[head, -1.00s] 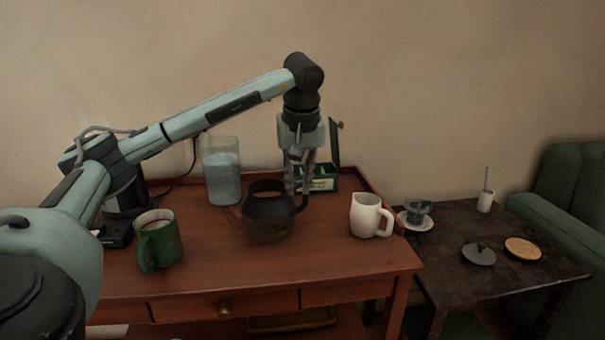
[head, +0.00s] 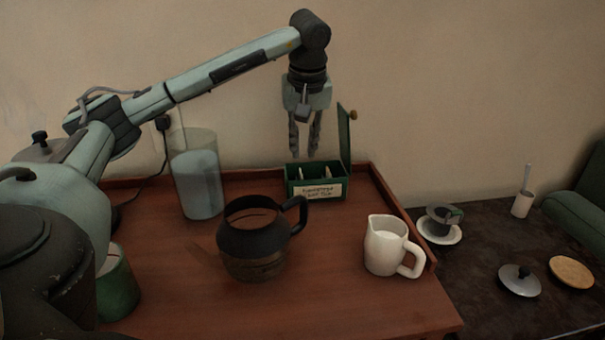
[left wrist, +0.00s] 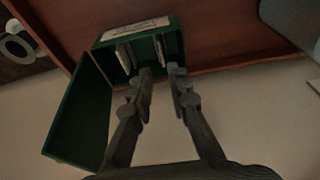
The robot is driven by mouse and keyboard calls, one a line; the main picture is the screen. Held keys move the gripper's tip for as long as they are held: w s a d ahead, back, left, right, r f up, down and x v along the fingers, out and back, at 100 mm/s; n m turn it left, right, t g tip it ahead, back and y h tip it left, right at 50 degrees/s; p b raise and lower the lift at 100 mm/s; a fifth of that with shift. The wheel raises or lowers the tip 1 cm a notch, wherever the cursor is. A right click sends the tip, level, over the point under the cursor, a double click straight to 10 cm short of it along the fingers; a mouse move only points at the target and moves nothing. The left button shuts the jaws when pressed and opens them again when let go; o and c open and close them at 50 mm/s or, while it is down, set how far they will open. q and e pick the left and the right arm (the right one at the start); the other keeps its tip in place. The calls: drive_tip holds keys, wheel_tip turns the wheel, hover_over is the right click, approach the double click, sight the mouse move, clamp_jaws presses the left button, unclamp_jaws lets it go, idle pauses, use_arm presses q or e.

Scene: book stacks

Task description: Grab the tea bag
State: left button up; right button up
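A green tea box (head: 300,190) with a white label stands at the back of the wooden table, its lid (head: 345,135) open at the right. Two pale tea bags stand upright in it; the right one (head: 326,172) shows in the head view. In the left wrist view the tea bags show inside the box, one (left wrist: 122,57) at the left and one (left wrist: 160,50) further right. My left gripper (head: 304,154) points down just above the box. Its fingers (left wrist: 161,72) are apart with nothing held, and the right tea bag appears between and beyond the tips. My right gripper is not in view.
A dark coffee pot (head: 250,245) stands in front of the box, a clear water pitcher (head: 198,185) to its left. A white creamer (head: 384,245) stands at the right and a green mug (head: 118,290) at the left. The table has a raised back rim.

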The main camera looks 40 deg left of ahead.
sight(301, 174)
use_arm(q)
drive_tip(key=shift+w+a+f, duration=0.1)
drive_tip(key=shift+a+f, duration=0.05)
drive_tip(key=shift+f, duration=0.4)
drive_tip(key=x, duration=0.5)
drive_tip(key=shift+s+d+f, duration=0.2)
drive_tip(key=shift+s+f, duration=0.1)
drive_tip(key=shift+s, duration=0.15)
drive_tip(key=shift+w+a+f, duration=0.15)
drive_tip(key=shift+w+f, duration=0.05)
drive_tip(key=shift+f, duration=0.4)
clamp_jaws()
